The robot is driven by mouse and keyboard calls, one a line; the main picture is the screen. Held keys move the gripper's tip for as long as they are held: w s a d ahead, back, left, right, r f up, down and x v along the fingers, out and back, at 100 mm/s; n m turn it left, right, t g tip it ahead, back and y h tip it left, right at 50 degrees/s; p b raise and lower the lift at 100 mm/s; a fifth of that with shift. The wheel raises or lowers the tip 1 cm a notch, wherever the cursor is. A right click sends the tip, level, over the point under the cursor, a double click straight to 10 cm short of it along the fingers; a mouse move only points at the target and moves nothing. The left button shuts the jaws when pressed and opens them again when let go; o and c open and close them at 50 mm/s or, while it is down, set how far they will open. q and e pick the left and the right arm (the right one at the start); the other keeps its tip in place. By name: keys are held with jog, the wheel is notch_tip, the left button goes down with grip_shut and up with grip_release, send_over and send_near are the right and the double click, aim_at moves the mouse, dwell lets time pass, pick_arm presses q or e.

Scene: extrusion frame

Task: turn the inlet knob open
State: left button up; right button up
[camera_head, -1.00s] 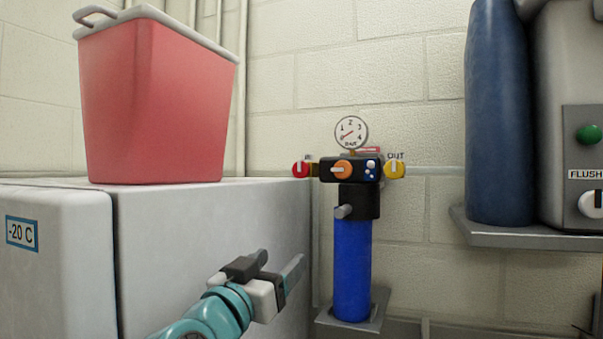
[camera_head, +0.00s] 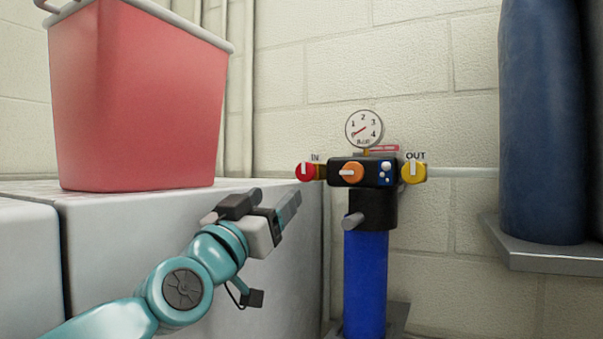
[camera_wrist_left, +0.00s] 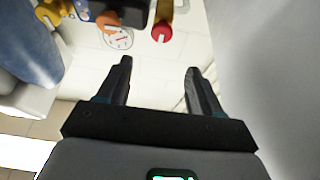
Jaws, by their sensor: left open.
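The red inlet knob (camera_head: 305,172), under the label IN, sits at the left end of the black filter head (camera_head: 374,172). It has a pale pointer mark that looks upright. It also shows in the left wrist view as a red knob (camera_wrist_left: 162,32), beyond the fingertips. An orange knob (camera_head: 349,173) is on the head's front and a yellow knob (camera_head: 413,171) is under OUT. My left gripper (camera_head: 278,202) is open and empty, lower left of the red knob and apart from it. Its two fingers (camera_wrist_left: 158,75) show spread in the left wrist view. My right gripper is not visible.
A round gauge (camera_head: 364,129) stands above the head, and a blue filter body (camera_head: 365,280) hangs below. A red bin (camera_head: 140,100) stands on the white freezer (camera_head: 180,225) at left. A dark blue cylinder (camera_head: 541,120) stands on a grey shelf (camera_head: 550,257) at right.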

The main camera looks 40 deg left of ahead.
aim_at(304, 171)
pick_arm(q)
jog(key=x, duration=0.5)
jog(key=p+x, duration=0.1)
jog(key=x, duration=0.5)
jog(key=shift+w+a+f+p, duration=0.1)
jog(key=shift+a+f+p, duration=0.1)
jog(key=shift+p, duration=0.1)
jog(key=shift+w, duration=0.25)
jog(key=shift+s+d+r, duration=0.2)
jog(key=shift+s, duration=0.05)
jog(key=shift+w+a+f, duration=0.1)
jog(key=c, duration=1)
